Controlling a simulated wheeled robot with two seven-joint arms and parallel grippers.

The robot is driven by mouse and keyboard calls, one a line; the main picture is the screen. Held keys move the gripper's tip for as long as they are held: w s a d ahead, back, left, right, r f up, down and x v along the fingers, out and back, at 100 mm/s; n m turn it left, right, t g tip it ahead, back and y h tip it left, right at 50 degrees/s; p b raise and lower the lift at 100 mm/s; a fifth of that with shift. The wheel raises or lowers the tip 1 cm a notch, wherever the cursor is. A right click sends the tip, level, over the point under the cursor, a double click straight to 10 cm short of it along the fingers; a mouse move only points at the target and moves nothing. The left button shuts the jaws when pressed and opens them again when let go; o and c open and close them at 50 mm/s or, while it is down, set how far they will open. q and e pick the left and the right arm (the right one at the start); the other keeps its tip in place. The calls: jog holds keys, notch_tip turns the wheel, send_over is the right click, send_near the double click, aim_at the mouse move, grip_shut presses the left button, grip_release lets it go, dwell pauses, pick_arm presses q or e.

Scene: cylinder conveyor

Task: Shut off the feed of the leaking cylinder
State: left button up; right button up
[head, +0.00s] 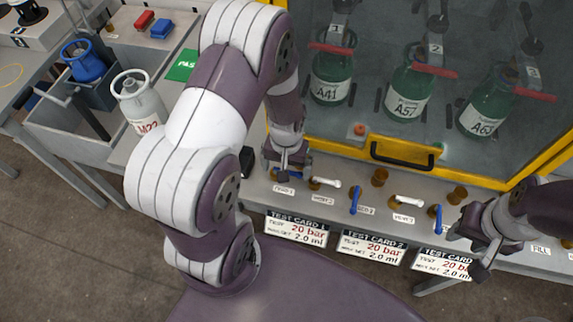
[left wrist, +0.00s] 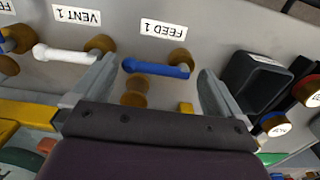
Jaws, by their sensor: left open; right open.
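Three green cylinders stand behind glass: A41 (head: 331,75) under number 1, A57 (head: 410,85) under 2, and a third (head: 487,105) under 3. No leak can be made out. My left gripper (head: 287,168) is open at the FEED 1 valve. In the left wrist view, the blue FEED 1 handle (left wrist: 155,68) lies crosswise between its spread fingers (left wrist: 152,85), without visible grip. The blue FEED 2 handle (head: 355,200) and blue FEED 3 handle (head: 437,217) point toward the panel's front. My right gripper (head: 468,252) is open and empty, right of the FEED 3 handle.
White vent handles (head: 325,183) (head: 408,203) sit between the feeds. Test cards (head: 296,229) hang along the front edge. A yellow-framed door with a black handle (head: 402,155) stands behind the valves. A white cylinder (head: 140,105) and blue cylinder (head: 84,62) stand left.

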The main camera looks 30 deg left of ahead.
pick_arm(q)
jog(key=c, duration=0.8)
jog(key=shift+c, duration=0.2)
